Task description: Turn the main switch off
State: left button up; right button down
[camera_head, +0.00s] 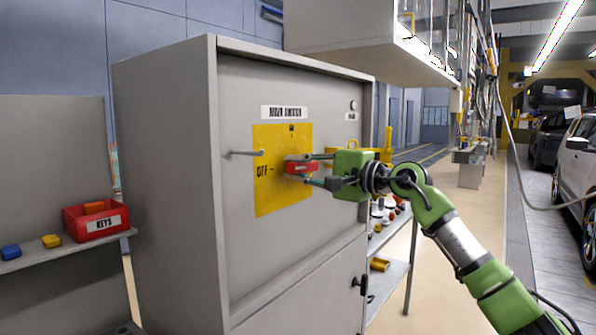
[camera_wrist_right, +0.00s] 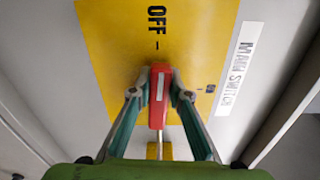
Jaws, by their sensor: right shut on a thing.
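The main switch is on the grey cabinet (camera_head: 165,150), on a yellow plate (camera_head: 268,200) under a "MAIN SWITCH" label (camera_head: 284,112). Its red handle (camera_head: 301,167) lies level, and "OFF" is printed to its left. In the right wrist view the red handle (camera_wrist_right: 160,112) has a white stripe that lines up with the OFF dash (camera_wrist_right: 156,46). A small mark, too small to read surely, is on the plate's upper part (camera_head: 291,128). My right gripper (camera_head: 300,169) is shut on the handle, one finger on each side. My left gripper is not in view.
A thin peg (camera_head: 245,153) sticks out of the cabinet left of the switch. A red "KEYS" bin (camera_head: 97,222) stands on a shelf at left, with blue and yellow pieces beside it. A shelf cart (camera_head: 395,275) stands right of the cabinet. A box hangs above right.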

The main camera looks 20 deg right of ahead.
jog(key=shift+f+n, duration=0.3)
jog(key=shift+n, duration=0.3)
jog(key=c, duration=1.9)
grip_release()
jog(key=shift+r, duration=0.1)
jog(key=shift+s+d, duration=0.35)
jog(key=shift+s, duration=0.1)
jog(key=v, duration=1.1)
jog(key=shift+a, duration=0.1)
